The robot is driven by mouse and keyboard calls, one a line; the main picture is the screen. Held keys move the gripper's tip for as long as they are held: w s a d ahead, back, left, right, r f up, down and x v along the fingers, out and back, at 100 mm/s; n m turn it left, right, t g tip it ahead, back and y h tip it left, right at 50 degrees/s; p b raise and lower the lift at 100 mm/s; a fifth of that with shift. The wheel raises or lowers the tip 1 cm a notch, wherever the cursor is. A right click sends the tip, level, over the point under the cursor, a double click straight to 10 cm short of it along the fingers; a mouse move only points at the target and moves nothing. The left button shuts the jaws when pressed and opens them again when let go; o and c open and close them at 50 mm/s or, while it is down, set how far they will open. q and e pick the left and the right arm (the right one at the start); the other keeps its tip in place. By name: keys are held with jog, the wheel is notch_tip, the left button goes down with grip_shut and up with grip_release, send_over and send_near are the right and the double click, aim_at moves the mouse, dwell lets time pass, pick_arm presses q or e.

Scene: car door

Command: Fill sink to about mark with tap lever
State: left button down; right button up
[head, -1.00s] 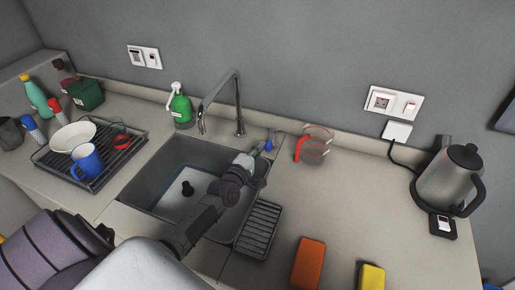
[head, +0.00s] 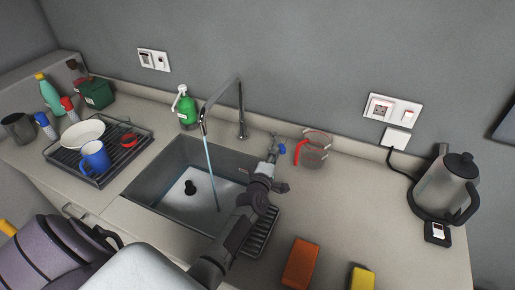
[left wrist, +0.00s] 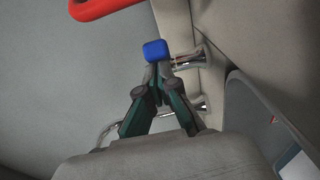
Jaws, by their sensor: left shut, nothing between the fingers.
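The chrome tap (head: 241,115) stands behind the steel sink (head: 165,172), and a thin bluish stream of water (head: 211,165) falls from its spout into the basin. A dark plug (head: 190,187) shows on the basin floor. I cannot make out the water level or the mark. The tap lever's blue tip (head: 282,149) is right of the tap. My left gripper (head: 273,147) is shut and empty beside it. In the left wrist view, the blue tip (left wrist: 157,50) is just beyond the closed fingertips (left wrist: 157,72); I cannot tell if they touch. My right gripper is out of view.
A clear jug with a red handle (head: 314,150) stands close right of the lever. A green soap bottle (head: 186,110) is left of the tap. A dish rack (head: 100,150) is at left, a kettle (head: 445,185) at right. Orange (head: 300,263) and yellow sponges lie in front.

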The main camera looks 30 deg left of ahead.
pick_arm(q)
jog(key=shift+w+d, duration=0.15)
jog(key=shift+d, duration=0.1)
jog(key=shift+w+d+f, duration=0.1)
jog(key=shift+w+d, duration=0.45)
jog(key=shift+w+d+b, duration=0.7)
jog(key=shift+w+d, duration=0.1)
jog(key=shift+w, duration=0.1)
jog(key=shift+d, duration=0.1)
